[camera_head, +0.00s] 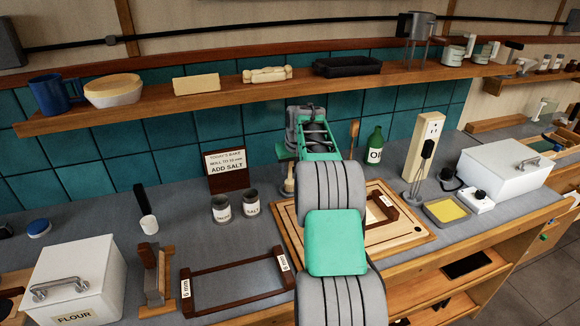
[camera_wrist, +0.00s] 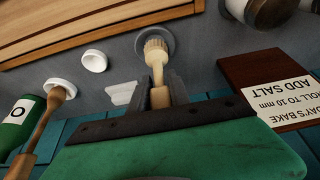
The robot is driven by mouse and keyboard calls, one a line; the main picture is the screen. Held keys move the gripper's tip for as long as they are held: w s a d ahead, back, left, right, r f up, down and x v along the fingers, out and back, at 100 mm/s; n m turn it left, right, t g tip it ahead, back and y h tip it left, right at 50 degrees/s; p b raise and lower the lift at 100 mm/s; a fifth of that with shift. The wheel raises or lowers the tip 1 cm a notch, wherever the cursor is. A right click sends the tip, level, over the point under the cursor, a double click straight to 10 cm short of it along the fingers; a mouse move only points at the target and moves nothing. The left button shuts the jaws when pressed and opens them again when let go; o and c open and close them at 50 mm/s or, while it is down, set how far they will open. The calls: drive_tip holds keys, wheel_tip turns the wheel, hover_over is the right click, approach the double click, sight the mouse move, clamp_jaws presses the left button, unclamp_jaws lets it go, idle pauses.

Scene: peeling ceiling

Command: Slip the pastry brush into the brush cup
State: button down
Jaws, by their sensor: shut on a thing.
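The pastry brush (camera_wrist: 158,68) has pale bristles and a light handle. In the wrist view my gripper (camera_wrist: 161,97) is shut on its handle, with the bristle end pointing away from me. A round grey rim (camera_wrist: 170,37), which looks like the brush cup, lies behind the bristles. I cannot tell whether the bristles are inside it or above it. In the head view my gripper is mostly hidden by my arm, near the back of the counter. A small tan piece (camera_head: 289,186) shows below it, left of my arm.
The bake sign (camera_head: 226,165) and two labelled tins (camera_head: 222,209) stand to the left. The oil bottle (camera_head: 375,146) and a wooden-handled utensil (camera_wrist: 57,112) are on the other side. A wooden board (camera_head: 410,236) lies in front. The shelf (camera_head: 220,92) overhangs the back.

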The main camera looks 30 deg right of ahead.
drive_tip(key=shift+f+b, duration=0.5)
drive_tip(key=shift+f, duration=0.4)
idle(0.3)
drive_tip(key=c, duration=1.1)
unclamp_jaws()
drive_tip(key=shift+c, duration=0.2)
drive_tip(key=b+v, duration=0.1)
drive_tip(key=v, duration=0.6)
drive_tip(key=shift+s+r, duration=0.15)
drive_tip(key=shift+r, duration=0.15)
wheel_tip(320, 180, up, 4)
drive_tip(key=p, duration=0.3)
